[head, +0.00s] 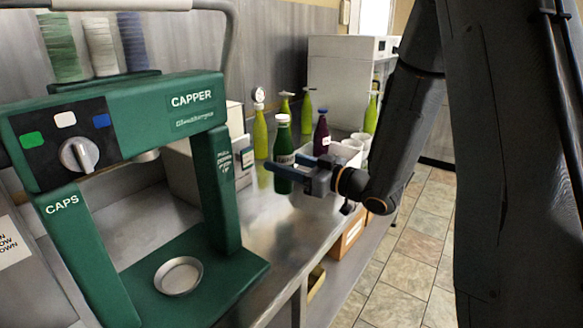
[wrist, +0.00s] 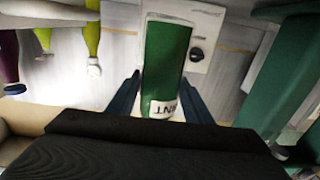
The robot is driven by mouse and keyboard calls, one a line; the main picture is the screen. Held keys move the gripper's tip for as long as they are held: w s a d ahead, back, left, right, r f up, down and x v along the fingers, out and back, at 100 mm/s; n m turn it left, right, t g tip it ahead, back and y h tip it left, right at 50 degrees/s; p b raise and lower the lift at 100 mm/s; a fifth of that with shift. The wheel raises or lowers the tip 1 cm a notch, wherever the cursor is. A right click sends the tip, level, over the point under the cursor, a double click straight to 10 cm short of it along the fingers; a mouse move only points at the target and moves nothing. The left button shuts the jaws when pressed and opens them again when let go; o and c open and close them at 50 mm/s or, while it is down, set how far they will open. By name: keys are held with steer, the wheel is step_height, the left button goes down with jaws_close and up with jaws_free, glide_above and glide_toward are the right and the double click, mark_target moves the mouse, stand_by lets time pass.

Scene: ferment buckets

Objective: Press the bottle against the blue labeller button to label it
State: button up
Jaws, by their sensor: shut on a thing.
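A dark green bottle (head: 283,144) with a whitish cap stands upright in my gripper (head: 284,164), beyond the green capper. My gripper is shut on it, with one finger on each side. In the wrist view the bottle (wrist: 166,58) is between the fingers of my gripper (wrist: 161,88). I cannot make out a blue labeller button; the blue square on the capper is a separate mark.
The green capper (head: 205,110) fills the left foreground, with a small round dish (head: 179,275) on its base. Yellow-green bottles (head: 261,132) and a dark purple bottle (head: 322,135) stand behind my gripper. White cups (head: 365,145) are near a white cabinet (head: 338,80). Bare metal counter (head: 290,225) lies in front.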

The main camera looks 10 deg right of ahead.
mark_target(293, 154)
steer(key=shift+b+x, duration=0.7)
steer(key=shift+x, duration=3.8)
steer(key=shift+w+a, duration=0.4)
steer(key=shift+w, duration=0.25)
steer(key=shift+s+d, duration=0.1)
steer(key=shift+p+v, duration=0.6)
steer(key=shift+v, duration=1.8)
steer(key=shift+s, duration=0.1)
steer(key=shift+s+d+r+p, duration=0.5)
steer(key=shift+s+d+p, duration=0.2)
steer(key=shift+s+d, duration=0.25)
steer(key=shift+s+d+r+p, duration=0.5)
steer(key=shift+s+d+p, duration=0.15)
steer(key=shift+s+d, duration=0.25)
steer(key=shift+s+d+r+p, duration=0.5)
steer(key=shift+s+d+p, duration=0.2)
steer(key=shift+s+d, duration=0.25)
